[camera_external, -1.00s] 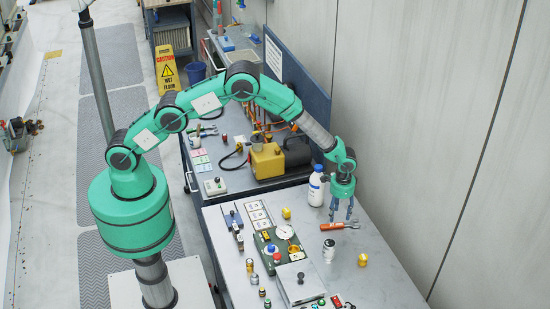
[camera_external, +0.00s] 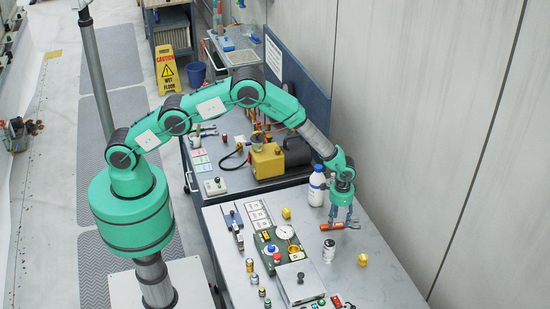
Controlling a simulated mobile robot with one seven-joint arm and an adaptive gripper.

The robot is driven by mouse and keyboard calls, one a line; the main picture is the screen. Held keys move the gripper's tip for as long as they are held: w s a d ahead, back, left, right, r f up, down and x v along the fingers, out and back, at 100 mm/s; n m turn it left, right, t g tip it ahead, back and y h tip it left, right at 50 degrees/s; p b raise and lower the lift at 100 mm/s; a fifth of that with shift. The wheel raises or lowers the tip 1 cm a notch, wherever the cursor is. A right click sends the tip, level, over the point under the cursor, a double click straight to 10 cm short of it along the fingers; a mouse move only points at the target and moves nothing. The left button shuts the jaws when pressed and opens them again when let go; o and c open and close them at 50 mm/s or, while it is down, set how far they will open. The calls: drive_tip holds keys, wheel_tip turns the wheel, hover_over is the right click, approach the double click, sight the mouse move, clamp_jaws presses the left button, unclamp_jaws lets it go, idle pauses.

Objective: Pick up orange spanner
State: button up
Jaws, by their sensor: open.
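The orange spanner (camera_external: 336,226) lies on the grey bench top near its back edge, close to the wall. Its orange handle points left and its metal end points right. My gripper (camera_external: 343,221) points down directly over the spanner with its fingers apart. The fingertips reach about the level of the spanner and partly cover its middle. I cannot tell whether they touch it.
A white bottle with a blue cap (camera_external: 316,189) stands close to the left of my gripper. A small white jar (camera_external: 328,250) and a brass piece (camera_external: 362,260) stand in front. A green device with a dial (camera_external: 270,248) is to the left. The bench's right side is clear.

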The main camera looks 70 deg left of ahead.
sight(337, 225)
drive_tip(key=shift+f, duration=1.1)
clamp_jaws()
drive_tip(key=shift+r, duration=0.15)
wheel_tip(337, 225, up, 10)
drive_tip(key=shift+b, duration=0.3)
idle(0.7)
